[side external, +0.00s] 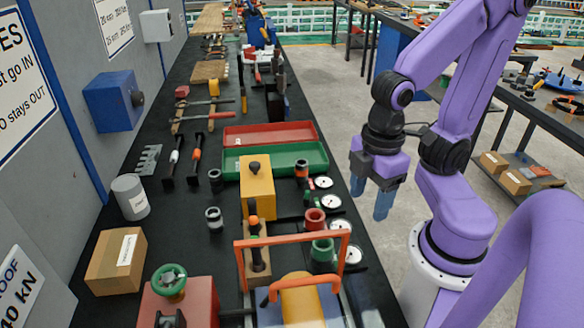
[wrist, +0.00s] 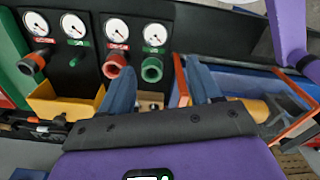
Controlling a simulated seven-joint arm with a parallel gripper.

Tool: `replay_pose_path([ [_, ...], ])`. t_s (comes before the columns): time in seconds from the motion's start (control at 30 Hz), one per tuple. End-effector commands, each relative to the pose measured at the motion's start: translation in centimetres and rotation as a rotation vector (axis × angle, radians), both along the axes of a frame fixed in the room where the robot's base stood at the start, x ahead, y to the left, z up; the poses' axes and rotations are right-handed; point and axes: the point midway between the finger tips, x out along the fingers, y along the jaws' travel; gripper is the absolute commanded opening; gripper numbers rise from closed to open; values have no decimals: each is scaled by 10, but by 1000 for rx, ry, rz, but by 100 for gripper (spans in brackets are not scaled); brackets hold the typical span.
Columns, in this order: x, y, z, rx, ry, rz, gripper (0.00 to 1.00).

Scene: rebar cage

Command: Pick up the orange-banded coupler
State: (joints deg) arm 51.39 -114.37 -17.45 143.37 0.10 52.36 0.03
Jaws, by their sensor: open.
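My gripper (side external: 371,192) hangs with fingers down off the bench's right edge, apart from the coupler. Its two blue fingers are spread and empty in the wrist view (wrist: 163,82). A second orange-topped dark piece (side external: 254,226) stands by a wooden block; I cannot tell exactly what it is.
A red ring fitting (side external: 315,219) and a green one (side external: 322,249) stand along the gauges. A yellow block (side external: 257,187), a green tray (side external: 232,164) and an orange frame (side external: 238,270) crowd the bench. Grey-banded coupler (side external: 214,219) stands left. The floor aisle is clear.

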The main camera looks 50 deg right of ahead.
Motion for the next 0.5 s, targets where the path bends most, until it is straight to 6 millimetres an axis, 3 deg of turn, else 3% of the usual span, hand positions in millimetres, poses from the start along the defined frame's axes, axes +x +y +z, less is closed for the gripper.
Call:
replay_pose_path([
  [0.23,15,2,4,-3,-1,3,63],
  [0.5,80,-3,22,-13,-3,45,63],
])
